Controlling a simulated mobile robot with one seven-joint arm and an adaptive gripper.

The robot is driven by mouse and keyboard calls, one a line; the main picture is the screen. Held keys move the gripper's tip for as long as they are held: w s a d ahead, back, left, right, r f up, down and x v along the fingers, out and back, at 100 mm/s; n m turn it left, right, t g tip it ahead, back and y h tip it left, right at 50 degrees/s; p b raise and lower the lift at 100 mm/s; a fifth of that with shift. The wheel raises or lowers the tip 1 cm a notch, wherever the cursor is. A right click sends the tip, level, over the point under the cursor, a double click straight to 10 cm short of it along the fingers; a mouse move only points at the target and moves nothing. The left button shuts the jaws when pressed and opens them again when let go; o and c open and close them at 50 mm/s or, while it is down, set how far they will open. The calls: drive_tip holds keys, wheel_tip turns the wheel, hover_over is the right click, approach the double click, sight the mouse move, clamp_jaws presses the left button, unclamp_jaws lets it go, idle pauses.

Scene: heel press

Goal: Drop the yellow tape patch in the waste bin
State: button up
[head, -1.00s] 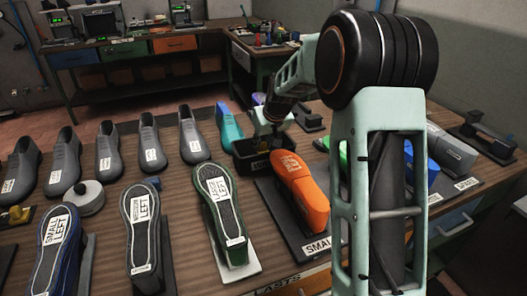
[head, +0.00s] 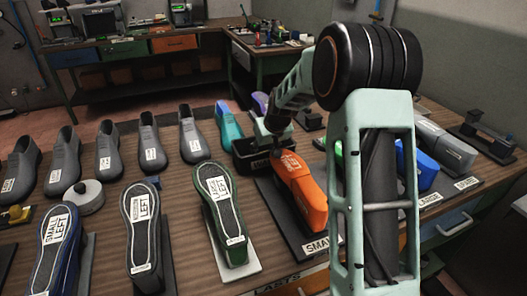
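I cannot make out the yellow tape patch in the head view; any patch at the fingers is too small to see.
Grey shoes (head: 150,145) and a teal one (head: 229,125) stand in a row left of the bin. Several upturned soles, including a green-edged one (head: 219,200), stand in front. A blue last (head: 425,165) and a grey one (head: 445,148) are at right. My arm hides part of the bench.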

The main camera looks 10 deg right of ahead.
drive_tip(key=v, duration=1.2)
drive_tip(key=shift+r, duration=0.1)
